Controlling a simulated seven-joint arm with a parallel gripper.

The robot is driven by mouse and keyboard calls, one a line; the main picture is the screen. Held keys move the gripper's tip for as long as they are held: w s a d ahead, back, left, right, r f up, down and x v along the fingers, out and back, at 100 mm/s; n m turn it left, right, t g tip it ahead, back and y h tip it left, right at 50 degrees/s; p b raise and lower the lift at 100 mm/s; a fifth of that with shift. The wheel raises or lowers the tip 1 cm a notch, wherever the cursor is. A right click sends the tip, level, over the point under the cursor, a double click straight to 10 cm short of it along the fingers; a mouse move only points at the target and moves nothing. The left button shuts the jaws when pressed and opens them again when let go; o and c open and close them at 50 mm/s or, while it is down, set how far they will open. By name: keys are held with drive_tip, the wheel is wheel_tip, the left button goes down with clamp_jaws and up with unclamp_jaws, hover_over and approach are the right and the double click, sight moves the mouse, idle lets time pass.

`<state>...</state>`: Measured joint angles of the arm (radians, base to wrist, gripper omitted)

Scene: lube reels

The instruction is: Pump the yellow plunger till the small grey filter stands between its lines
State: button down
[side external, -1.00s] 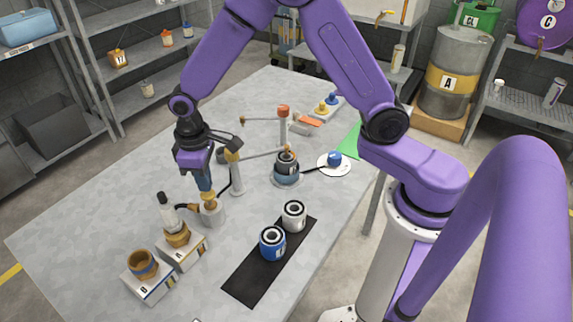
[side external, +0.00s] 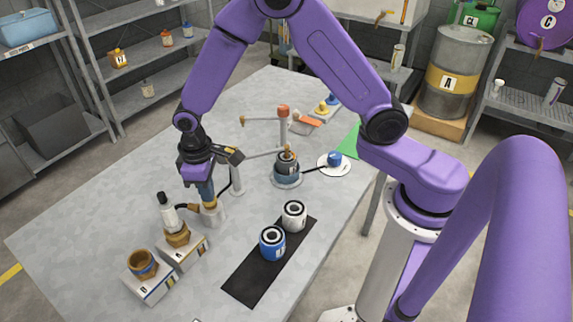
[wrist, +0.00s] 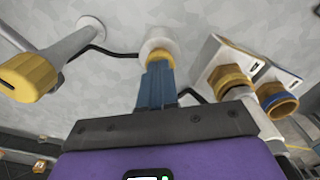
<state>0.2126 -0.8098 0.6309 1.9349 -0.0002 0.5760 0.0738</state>
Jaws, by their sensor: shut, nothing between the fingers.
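My gripper (side external: 207,198) is shut and empty, fingers pointing down. Its tips are at the top of the yellow plunger (side external: 210,206), which they largely hide; it stands low on a light grey base (side external: 212,218). In the wrist view the blue-grey fingers (wrist: 157,85) stand in front of the plunger's yellow head (wrist: 160,56). A dark grey canister (side external: 286,168) sits on a round plate below the tip of a post's arm. A light grey canister (side external: 293,216) stands on a black mat. I cannot tell which is the small grey filter, and no lines are readable.
A blue canister (side external: 272,244) shares the black mat (side external: 250,285). A post with a yellow head (wrist: 30,77) stands close to the plunger. The table's left side is clear.

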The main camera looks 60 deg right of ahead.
idle(0.3)
drive_tip(key=shift+r, duration=3.65)
drive_tip(key=s+d+r+n, duration=0.2)
drive_tip(key=s+d, duration=0.2)
drive_tip(key=s, duration=0.5)
drive_tip(key=s+d+r+n, duration=0.2)
drive_tip(key=s+d, duration=0.2)
drive_tip(key=s, duration=0.4)
drive_tip(key=s+d+r+n, duration=0.2)
drive_tip(key=s+d, duration=0.2)
drive_tip(key=s, duration=0.5)
drive_tip(key=shift+s+r+n, duration=0.3)
drive_tip(key=shift+s+r, duration=0.05)
drive_tip(key=shift+r, duration=0.05)
